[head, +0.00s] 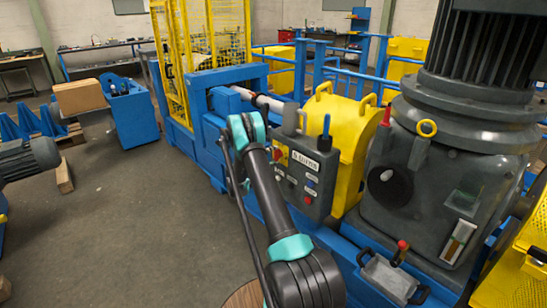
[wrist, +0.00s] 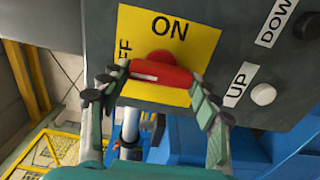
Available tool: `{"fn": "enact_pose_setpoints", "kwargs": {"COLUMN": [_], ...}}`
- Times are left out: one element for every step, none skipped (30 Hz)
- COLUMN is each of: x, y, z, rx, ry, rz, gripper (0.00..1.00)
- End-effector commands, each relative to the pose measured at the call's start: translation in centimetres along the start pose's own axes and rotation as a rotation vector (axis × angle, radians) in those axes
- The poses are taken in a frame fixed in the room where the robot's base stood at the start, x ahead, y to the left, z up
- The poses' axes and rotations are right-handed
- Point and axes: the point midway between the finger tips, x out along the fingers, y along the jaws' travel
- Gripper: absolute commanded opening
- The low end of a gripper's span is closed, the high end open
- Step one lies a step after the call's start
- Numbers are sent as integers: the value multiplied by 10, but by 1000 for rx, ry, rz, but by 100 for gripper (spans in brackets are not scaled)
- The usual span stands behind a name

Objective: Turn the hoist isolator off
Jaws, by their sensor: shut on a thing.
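The hoist isolator is a red rotary handle (wrist: 158,76) on a yellow plate (wrist: 190,32) in the wrist view. The plate reads ON above the handle, and a partly covered OFF label runs sideways at its left. The handle lies nearly level across the picture, with a white mark on its left half. My gripper (wrist: 152,87) is shut on the handle, one finger at each end. In the head view the grey control box (head: 318,172) carries the isolator, and my wrist and arm partly hide it and the fingers.
A white UP button (wrist: 263,94) and a dark DOWN button (wrist: 306,27) sit right of the plate. A yellow guard (head: 348,130) and a large grey motor gearbox (head: 440,170) stand right of the box. The floor (head: 140,220) at left is open.

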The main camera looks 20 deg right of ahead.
Motion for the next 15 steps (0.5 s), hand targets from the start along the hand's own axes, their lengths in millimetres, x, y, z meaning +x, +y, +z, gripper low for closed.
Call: {"fn": "enact_pose_setpoints", "kwargs": {"x": [0,0,0,0,0,0,0,0,0,0,0,0,0,0,0], "y": [0,0,0,0,0,0,0,0,0,0,0,0,0,0,0], "z": [-1,-1,-1,-1,-1,-1,-1,-1,-1,-1,-1,-1,-1,-1,-1], "rx": [-3,-4,-4,-4,-4,-4,-4,-4,-4,-4,-4,-4,-3,-3,-3], "ry": [2,2,2,2,2,2,2,2,2,2,2,2,2,2,2], "rz": [0,0,0,0,0,0,0,0,0,0,0,0,0,0,0], "gripper": [33,33,33,33,33,33,33,33,33,33,33,67,70,74,79]}}
